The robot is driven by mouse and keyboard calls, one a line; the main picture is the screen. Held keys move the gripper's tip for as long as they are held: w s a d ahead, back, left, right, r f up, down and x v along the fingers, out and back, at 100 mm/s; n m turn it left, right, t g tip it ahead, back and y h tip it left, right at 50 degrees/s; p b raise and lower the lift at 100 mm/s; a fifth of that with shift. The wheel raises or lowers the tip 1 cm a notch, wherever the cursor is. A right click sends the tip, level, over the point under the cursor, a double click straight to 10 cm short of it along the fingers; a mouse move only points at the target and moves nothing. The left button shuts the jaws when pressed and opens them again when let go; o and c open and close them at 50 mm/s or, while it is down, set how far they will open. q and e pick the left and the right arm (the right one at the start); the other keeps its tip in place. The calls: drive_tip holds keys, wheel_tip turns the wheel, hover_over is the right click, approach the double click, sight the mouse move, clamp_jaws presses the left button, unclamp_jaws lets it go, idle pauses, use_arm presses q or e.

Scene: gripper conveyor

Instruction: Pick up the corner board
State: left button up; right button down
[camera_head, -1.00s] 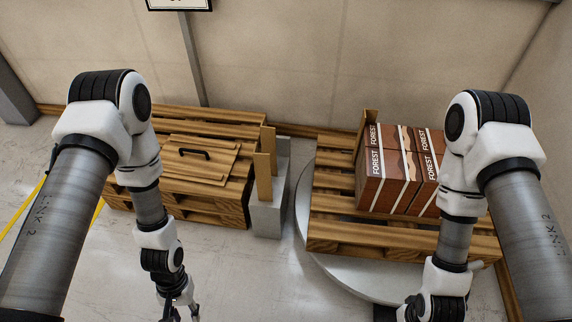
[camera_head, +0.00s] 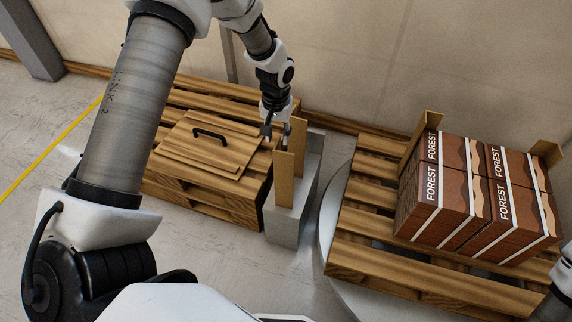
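Two upright tan corner boards stand in a grey holder block (camera_head: 287,226) between the two pallets: a front one (camera_head: 284,178) and a rear one (camera_head: 299,140). My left gripper (camera_head: 277,132) points down at the top of these boards, just left of the rear one. Its fingers look apart, with nothing clearly between them; contact with a board cannot be told. Two more corner boards stand at the box stack, one at its left corner (camera_head: 419,134) and one at its back right (camera_head: 546,152). My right gripper is out of view; only part of that arm shows at the lower right edge.
A left wooden pallet (camera_head: 225,96) carries flat wooden sheets with a black handle (camera_head: 209,134). A right pallet (camera_head: 365,254) on a round grey turntable (camera_head: 333,210) carries brown FOREST boxes (camera_head: 431,198). A wall stands close behind.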

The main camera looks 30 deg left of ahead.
sight(277, 143)
use_arm(q)
wheel_tip(277, 143, down, 7)
drive_tip(key=shift+a+r+b, duration=0.1)
drive_tip(key=shift+a+b, duration=0.05)
drive_tip(key=shift+b, duration=0.5)
clamp_jaws()
drive_tip(key=shift+r, duration=0.1)
